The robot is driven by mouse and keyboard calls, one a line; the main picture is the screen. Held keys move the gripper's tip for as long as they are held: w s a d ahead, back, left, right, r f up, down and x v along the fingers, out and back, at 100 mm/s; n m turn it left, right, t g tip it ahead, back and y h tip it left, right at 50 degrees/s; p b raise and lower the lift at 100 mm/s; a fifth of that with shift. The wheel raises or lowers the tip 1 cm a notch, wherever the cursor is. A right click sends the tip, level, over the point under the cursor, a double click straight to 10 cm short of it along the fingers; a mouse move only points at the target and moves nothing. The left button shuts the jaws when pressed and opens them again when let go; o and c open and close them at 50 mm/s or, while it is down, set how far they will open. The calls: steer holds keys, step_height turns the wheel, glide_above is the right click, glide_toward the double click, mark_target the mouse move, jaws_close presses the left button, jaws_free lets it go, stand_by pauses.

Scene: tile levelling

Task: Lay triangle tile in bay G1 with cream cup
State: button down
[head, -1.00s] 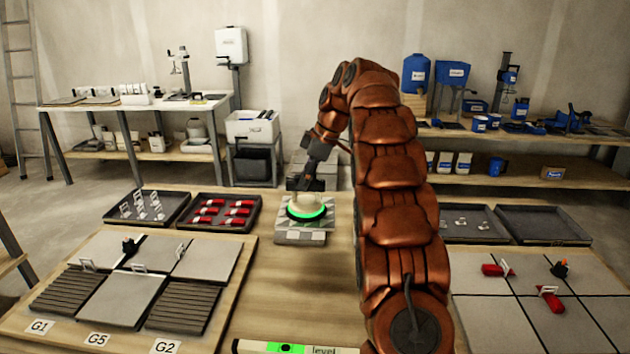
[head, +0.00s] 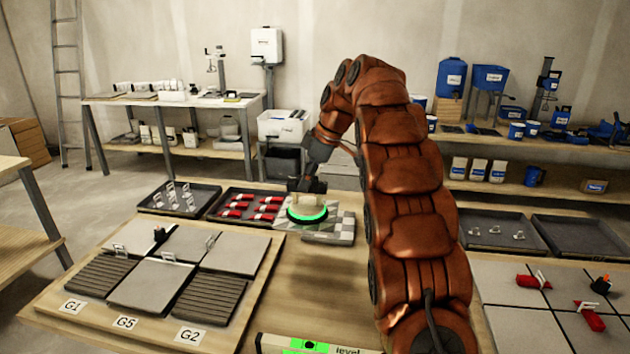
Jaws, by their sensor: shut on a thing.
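My gripper (head: 306,185) is shut on the cream cup (head: 307,202), which has a glowing green ring round its base. A patterned green and pale tile (head: 282,223) shows under the cup and reaches left of the tile stack (head: 330,238). It seems to hang from the cup, but the contact is hidden. Its triangle pattern is too small to be sure of. Bay G1 (head: 98,274), above its label at the left of the board, shows bare ribbed bedding. A small white clip (head: 119,248) stands at its back edge.
The board also has bay G2 (head: 210,297), ribbed and bare, and grey tiles (head: 150,285) around. Trays of white clips (head: 150,203) and red wedges (head: 225,220) lie behind it. A level (head: 275,344) lies in front. Tiles with red wedges (head: 590,316) are at right.

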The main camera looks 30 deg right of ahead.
steer(key=w+a+p, duration=0.4)
steer(key=a+p, duration=0.4)
steer(key=a, duration=0.9)
steer(key=w+a+p, duration=0.4)
steer(key=a+p, duration=0.5)
steer(key=a, duration=0.9)
steer(key=w+a+p, duration=0.4)
steer(key=a+p, duration=0.4)
steer(key=a, duration=1)
steer(key=shift+w+p, duration=0.2)
steer(key=shift+p, duration=0.2)
stand_by(0.7)
steer(key=shift+f+b, duration=1.25)
steer(key=shift+f, duration=0.05)
